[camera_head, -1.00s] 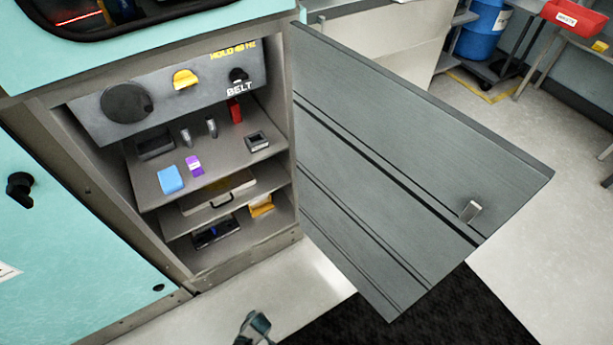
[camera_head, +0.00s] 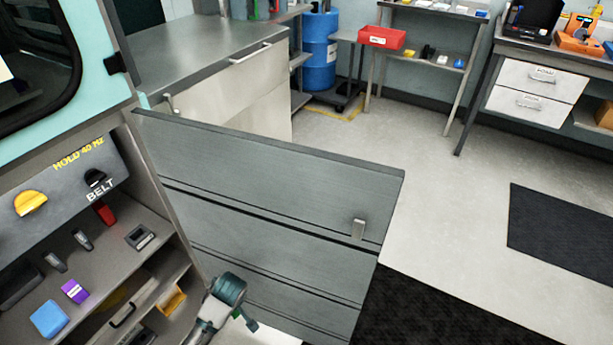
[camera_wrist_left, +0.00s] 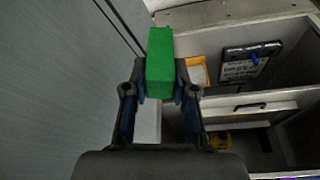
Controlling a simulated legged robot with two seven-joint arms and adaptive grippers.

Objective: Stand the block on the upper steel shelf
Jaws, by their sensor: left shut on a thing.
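A green block (camera_wrist_left: 160,62) is held between the two fingers of my left gripper (camera_wrist_left: 160,95) in the left wrist view. The gripper is shut on it, and the block points up past the fingertips. In the head view my left gripper (camera_head: 222,305) is at the bottom, in front of the open cabinet and near its door; a small green part of the block (camera_head: 251,323) shows beside it. A steel rack at the back has an upper shelf (camera_head: 420,9) with several small things on it. My right gripper is not in view.
The open grey door (camera_head: 280,200) stands to the right of my left gripper. The cabinet's shelf (camera_head: 100,260) holds a blue box (camera_head: 50,319) and a purple item (camera_head: 75,291). A red bin (camera_head: 381,37), blue drum (camera_head: 319,50) and workbench stand at the back. The floor between is clear.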

